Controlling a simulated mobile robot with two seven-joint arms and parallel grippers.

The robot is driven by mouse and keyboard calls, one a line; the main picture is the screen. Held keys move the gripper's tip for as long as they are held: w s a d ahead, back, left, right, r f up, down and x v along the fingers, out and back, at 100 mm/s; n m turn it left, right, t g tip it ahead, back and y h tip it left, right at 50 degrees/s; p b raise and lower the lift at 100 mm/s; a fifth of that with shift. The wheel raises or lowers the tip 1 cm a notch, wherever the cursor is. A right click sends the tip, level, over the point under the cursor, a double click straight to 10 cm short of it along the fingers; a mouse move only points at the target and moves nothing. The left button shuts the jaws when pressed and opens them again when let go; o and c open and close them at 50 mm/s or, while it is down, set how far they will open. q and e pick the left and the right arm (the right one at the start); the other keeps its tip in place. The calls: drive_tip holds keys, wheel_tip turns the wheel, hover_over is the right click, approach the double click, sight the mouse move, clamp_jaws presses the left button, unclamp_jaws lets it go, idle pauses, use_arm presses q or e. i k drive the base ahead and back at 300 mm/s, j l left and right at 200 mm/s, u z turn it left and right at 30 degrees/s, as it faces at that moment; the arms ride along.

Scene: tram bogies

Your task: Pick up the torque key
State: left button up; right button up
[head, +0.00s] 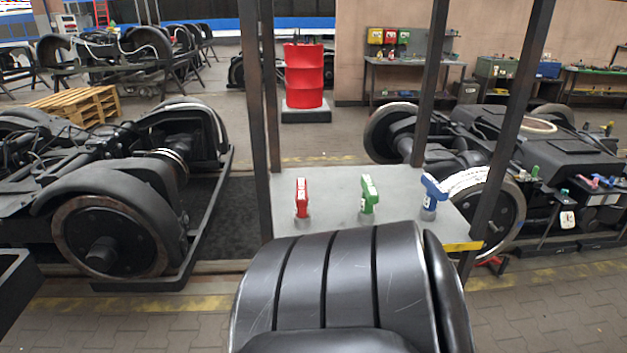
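Three upright tools with coloured handles stand in a row on a grey table (332,203). They are a red-handled one (302,198) at left, a green-handled one (368,194) in the middle and a blue-handled one (433,192) at right. Each stands on a short grey round base and has a pale label on its handle. I cannot tell from the labels which is the torque key. Neither of my grippers shows in the head view. The lower middle of the view is blocked, hiding part of the table's near edge.
Dark posts (270,110) rise at the table's sides. Bogies stand left (110,200) and right (500,150). A red barrel (304,76) stands behind the table, wooden pallets (80,105) at far left. Workbenches (412,64) line the back wall.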

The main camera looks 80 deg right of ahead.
sight(435, 192)
drive_tip(key=z, duration=1.75)
